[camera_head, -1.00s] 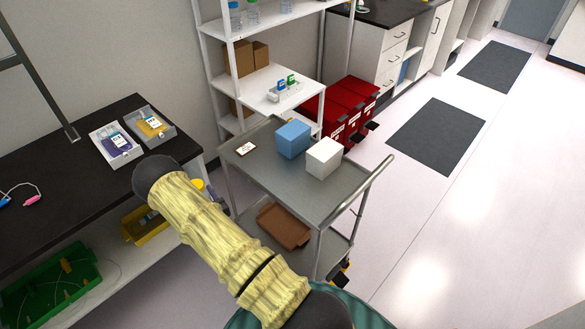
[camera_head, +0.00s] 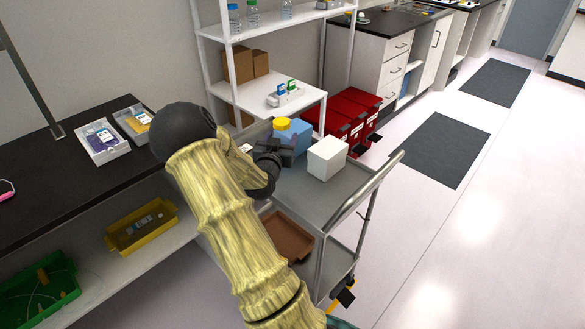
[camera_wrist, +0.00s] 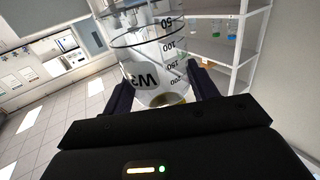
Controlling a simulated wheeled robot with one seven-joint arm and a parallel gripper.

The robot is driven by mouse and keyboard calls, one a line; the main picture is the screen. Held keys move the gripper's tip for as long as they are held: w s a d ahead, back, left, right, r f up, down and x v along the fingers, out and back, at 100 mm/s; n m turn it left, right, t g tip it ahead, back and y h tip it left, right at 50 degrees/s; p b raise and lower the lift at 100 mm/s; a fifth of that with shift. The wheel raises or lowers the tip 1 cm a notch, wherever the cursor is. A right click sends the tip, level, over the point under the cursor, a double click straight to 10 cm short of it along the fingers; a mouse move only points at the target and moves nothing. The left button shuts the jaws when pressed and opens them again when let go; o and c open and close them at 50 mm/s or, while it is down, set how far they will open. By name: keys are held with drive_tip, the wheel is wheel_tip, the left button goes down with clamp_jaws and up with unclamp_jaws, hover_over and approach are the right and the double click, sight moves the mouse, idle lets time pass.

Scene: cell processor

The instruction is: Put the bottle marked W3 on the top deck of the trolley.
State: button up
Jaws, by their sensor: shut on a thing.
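The bottle marked W3 (camera_wrist: 150,50) is clear, with black volume marks, and sits between my gripper's two dark fingers in the wrist view. In the head view a yellow cap (camera_head: 282,123) shows just above my gripper (camera_head: 275,152), which hides most of the bottle's body. My gripper is shut on the bottle; it also shows in the wrist view (camera_wrist: 160,88). In the head view they overlap the far left part of the trolley's grey top deck (camera_head: 334,191). I cannot tell whether the bottle touches the deck.
A blue box (camera_head: 298,138) stands behind the bottle and a white box (camera_head: 327,158) to its right on the deck. A brown tray (camera_head: 287,238) lies on the lower deck. A white shelf rack (camera_head: 250,95) stands behind. The deck's near right part is clear.

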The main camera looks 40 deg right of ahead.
drive_tip(key=shift+f, duration=0.1)
wheel_tip(320, 180, down, 6)
drive_tip(key=shift+f, duration=0.1)
idle(0.3)
drive_tip(key=shift+f, duration=1.8)
drive_tip(key=shift+f, duration=0.15)
drive_tip(key=o, duration=1.4)
drive_tip(key=shift+a, duration=0.1)
drive_tip(key=b+v, duration=0.1)
drive_tip(key=v, duration=1.1)
